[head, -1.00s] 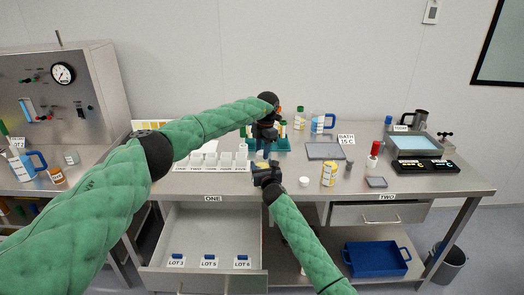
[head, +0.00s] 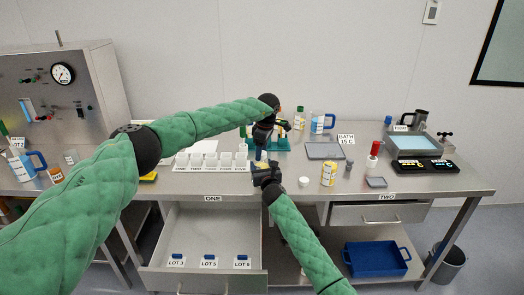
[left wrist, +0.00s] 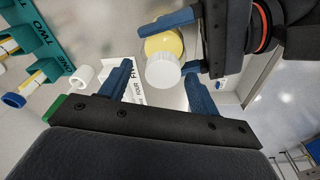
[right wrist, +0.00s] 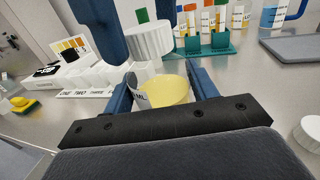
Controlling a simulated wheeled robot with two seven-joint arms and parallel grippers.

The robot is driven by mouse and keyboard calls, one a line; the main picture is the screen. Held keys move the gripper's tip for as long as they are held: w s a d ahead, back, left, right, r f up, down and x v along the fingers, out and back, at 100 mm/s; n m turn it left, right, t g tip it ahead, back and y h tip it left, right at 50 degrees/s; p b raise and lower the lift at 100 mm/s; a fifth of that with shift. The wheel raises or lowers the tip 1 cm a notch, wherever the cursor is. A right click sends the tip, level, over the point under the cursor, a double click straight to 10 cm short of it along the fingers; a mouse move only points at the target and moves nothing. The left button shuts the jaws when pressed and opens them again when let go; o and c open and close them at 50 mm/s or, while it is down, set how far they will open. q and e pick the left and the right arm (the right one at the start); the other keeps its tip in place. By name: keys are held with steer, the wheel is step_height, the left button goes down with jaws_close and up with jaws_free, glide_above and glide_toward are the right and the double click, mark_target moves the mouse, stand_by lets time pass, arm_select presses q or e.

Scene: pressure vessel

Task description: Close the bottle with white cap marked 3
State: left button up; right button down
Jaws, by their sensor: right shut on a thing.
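My right gripper (right wrist: 160,92) is shut on a bottle with yellow contents (right wrist: 168,90), upright at the front of the bench. The bottle also shows in the left wrist view (left wrist: 165,43). A ribbed white cap (right wrist: 148,42) is at the bottle's top; whether it is seated I cannot tell. My left gripper (left wrist: 160,75) is open, its fingers on either side of the cap (left wrist: 163,72) with small gaps. No number on the cap is readable. In the head view both grippers meet near the bench front, the left (head: 264,145) above the right (head: 266,172).
A teal rack (right wrist: 206,45) with vials stands behind. A white labelled rack (head: 212,162) is to the left. Another white cap (head: 304,182) and a yellow-labelled jar (head: 328,173) stand to the right. An open drawer (head: 205,235) juts out below.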

arm_select(q)
steer(key=shift+r, duration=0.1)
step_height(320, 180, up, 12)
steer(key=d, duration=0.1)
steer(key=shift+s+d, duration=0.2)
steer(key=shift+s, duration=0.05)
stand_by(0.4)
arm_select(e)
steer(key=shift+c, duration=1.9)
jaws_free()
arm_select(q)
steer(key=shift+f, duration=0.2)
arm_select(e)
steer(key=b+v, duration=0.2)
steer(key=v, duration=0.4)
steer(key=shift+s+d+f, duration=0.1)
steer(key=shift+d, duration=0.05)
arm_select(q)
steer(key=shift+f, duration=1.2)
arm_select(e)
steer(key=shift+s+d, duration=0.1)
steer(key=shift+s, duration=0.6)
